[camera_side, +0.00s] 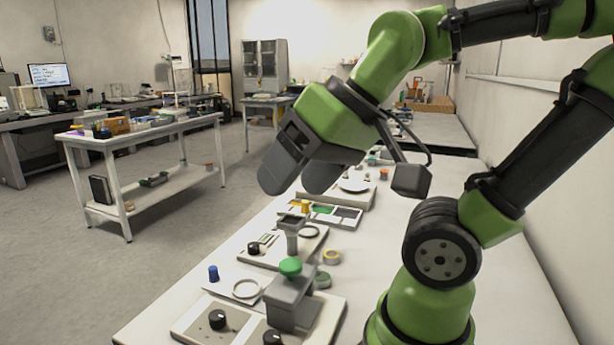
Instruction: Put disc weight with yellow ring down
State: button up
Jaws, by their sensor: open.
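The disc weight with yellow ring (331,257) lies flat on the white table (375,245), right of the grey stand with the green knob. A similar disc with a green rim (322,280) lies just in front of it. My gripper (294,187) is open, its two dark grey fingers apart, with nothing visible between them. It hangs well above the table, up and to the left of the yellow-ringed disc in the picture, and is not touching it.
A grey stand with a green knob (290,267), a blue cylinder (213,273) and a white ring (246,289) are at the front. A tray with coloured compartments (346,218) and a balance (354,187) stand farther back. Clear tabletop lies right of the discs.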

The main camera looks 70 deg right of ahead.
jog(key=shift+o, duration=0.5)
jog(key=shift+s+a, duration=0.5)
jog(key=shift+s, duration=0.2)
jog(key=shift+w, duration=0.1)
